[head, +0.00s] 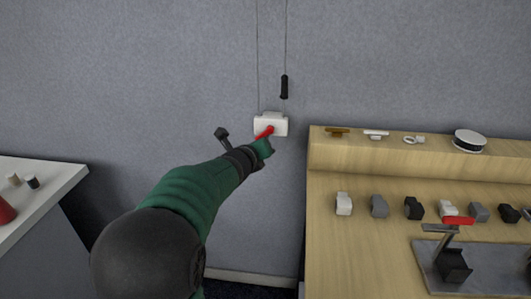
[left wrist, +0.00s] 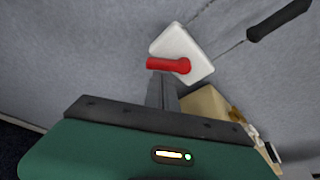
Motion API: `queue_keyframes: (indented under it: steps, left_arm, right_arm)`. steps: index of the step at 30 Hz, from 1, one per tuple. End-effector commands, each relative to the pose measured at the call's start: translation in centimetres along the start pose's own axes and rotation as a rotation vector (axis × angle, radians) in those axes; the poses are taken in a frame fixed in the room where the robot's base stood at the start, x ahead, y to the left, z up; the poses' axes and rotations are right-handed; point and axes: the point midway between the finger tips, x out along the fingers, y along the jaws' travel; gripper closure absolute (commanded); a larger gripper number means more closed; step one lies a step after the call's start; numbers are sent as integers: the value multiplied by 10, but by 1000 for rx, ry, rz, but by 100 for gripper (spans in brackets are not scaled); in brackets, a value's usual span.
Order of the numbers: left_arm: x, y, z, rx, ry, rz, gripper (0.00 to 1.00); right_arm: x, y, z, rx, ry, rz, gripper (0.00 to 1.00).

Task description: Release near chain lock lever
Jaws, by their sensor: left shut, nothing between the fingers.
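The chain lock is a white box (head: 278,123) on the grey wall, with a red lever (head: 264,133) on its front. Two thin cords run up from it, and a black handle (head: 284,87) hangs on the right one. In the left wrist view, the white box (left wrist: 190,52) and red lever (left wrist: 168,65) sit just beyond my left gripper (left wrist: 162,82). My left gripper is shut and empty, its tips close to the lever; I cannot tell whether they touch. In the head view my left forearm reaches up to the box and hides the fingertips. My right gripper is not in view.
A wooden bench (head: 340,258) stands to the right, with a raised shelf holding small parts and a round white puck (head: 469,140). Several blocks and a metal plate with a red-topped fixture (head: 454,262) lie on it. A white table (head: 60,175) is at left.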

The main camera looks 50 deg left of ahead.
Motion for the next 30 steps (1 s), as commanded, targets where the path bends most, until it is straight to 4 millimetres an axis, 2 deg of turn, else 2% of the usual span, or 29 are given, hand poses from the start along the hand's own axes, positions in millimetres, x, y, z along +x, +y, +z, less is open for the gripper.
queue_keyframes:
  steps: [1,6,17,30]
  left_arm:
    - [0,1,0,39,-3,10,100]
    - [-2,3,6,167,-1,58,100]
    - [-3,0,7,159,-1,55,100]
    - [-2,-14,5,157,0,55,100]
  right_arm:
    - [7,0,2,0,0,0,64]
    - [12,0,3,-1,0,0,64]
    - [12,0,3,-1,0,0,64]
    - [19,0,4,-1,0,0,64]
